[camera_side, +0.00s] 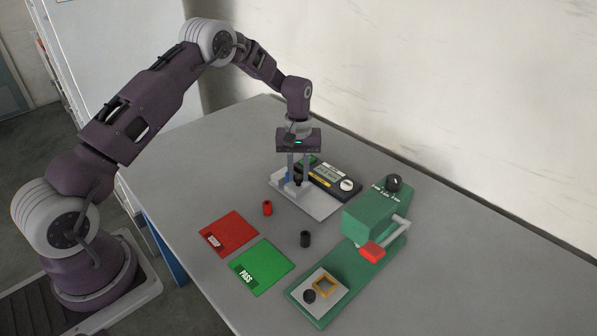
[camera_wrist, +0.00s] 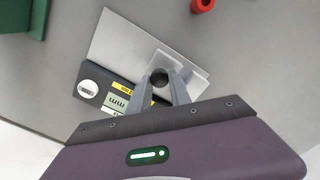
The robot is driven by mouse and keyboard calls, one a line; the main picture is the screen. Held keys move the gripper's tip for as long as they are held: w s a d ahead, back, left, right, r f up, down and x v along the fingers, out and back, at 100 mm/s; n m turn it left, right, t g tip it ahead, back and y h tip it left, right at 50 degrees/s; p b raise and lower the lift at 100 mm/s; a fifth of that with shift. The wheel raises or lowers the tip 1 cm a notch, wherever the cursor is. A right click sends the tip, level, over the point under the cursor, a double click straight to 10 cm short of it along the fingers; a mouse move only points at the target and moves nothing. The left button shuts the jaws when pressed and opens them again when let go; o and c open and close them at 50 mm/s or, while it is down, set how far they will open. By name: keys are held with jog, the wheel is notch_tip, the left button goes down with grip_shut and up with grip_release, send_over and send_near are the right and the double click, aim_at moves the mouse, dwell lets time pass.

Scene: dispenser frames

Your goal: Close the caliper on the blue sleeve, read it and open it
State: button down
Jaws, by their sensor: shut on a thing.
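The caliper (camera_side: 334,180) is a dark block with a display, a yellow label and a pale round button, mounted on a light grey plate (camera_side: 318,210). It also shows in the wrist view (camera_wrist: 117,104). My gripper (camera_side: 299,183) points straight down over the plate, left of the display block in the side view. In the wrist view my gripper (camera_wrist: 161,79) has its fingers shut on a dark round knob (camera_wrist: 160,76). A small blue patch, likely the blue sleeve (camera_side: 288,178), shows beside my left finger in the side view, mostly hidden. I cannot read the display.
A red sleeve (camera_side: 267,208) and a black sleeve (camera_side: 305,239) stand on the table. A red mat (camera_side: 229,229) and a green PASS mat (camera_side: 263,267) lie at the front left. A green press (camera_side: 366,222) with a red-ended lever stands at right.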

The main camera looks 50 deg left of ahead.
jog(key=shift+d, duration=0.1)
dwell(0.7)
jog(key=d, duration=0.5)
jog(key=c, duration=1.2)
grip_release()
jog(key=shift+d, duration=0.1)
jog(key=shift+r, duration=0.25)
notch_tip(320, 180, up, 7)
jog(key=shift+f, duration=0.15)
